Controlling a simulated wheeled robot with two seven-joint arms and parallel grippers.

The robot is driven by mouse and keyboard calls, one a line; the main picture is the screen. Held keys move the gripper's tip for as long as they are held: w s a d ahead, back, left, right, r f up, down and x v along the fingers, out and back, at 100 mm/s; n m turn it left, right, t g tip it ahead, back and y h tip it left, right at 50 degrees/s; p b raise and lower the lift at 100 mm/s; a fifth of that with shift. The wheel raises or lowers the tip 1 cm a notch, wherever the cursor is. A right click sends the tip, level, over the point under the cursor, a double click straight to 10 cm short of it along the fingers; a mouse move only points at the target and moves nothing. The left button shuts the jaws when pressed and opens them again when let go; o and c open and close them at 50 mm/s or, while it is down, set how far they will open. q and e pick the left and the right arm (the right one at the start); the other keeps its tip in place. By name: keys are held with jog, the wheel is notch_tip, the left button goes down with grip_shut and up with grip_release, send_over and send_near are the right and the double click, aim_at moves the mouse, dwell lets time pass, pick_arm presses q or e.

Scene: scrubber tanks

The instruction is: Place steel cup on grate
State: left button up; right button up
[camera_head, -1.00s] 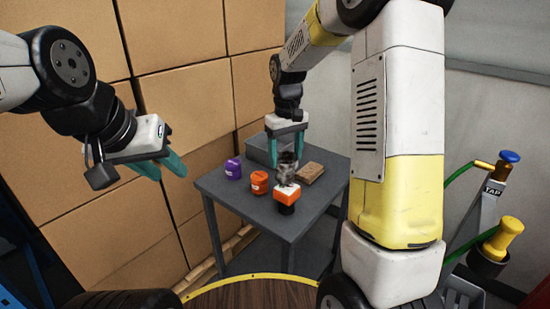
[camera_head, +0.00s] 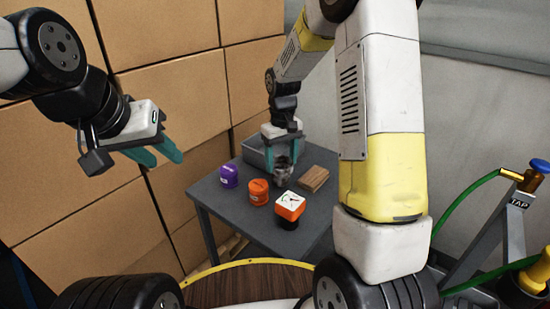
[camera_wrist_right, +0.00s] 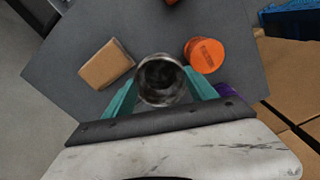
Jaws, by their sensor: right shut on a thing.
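The steel cup (camera_head: 283,173) is a grey, worn-looking metal cup over the grey table. My right gripper (camera_head: 284,160) is shut on it, with teal fingers on both sides. In the right wrist view the cup (camera_wrist_right: 160,80) sits mouth toward the camera between the fingers (camera_wrist_right: 162,95). I cannot tell whether its base touches the table. My left gripper (camera_head: 160,157) is in the air at the left, away from the table, its two teal fingers apart and empty. I cannot make out a grate in these frames.
The table (camera_head: 245,221) also holds a purple canister (camera_head: 229,176), an orange canister (camera_head: 259,192), an orange-and-white dial device (camera_head: 290,206), a brown block (camera_head: 313,179) and a grey box-like tray (camera_head: 254,153). Stacked cartons (camera_head: 180,105) stand behind. A tap (camera_head: 519,203) is at the right.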

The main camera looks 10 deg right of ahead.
aim_at(281, 168)
jog(key=shift+f, duration=1.6)
jog(key=o, duration=1.5)
jog(key=shift+f, duration=0.15)
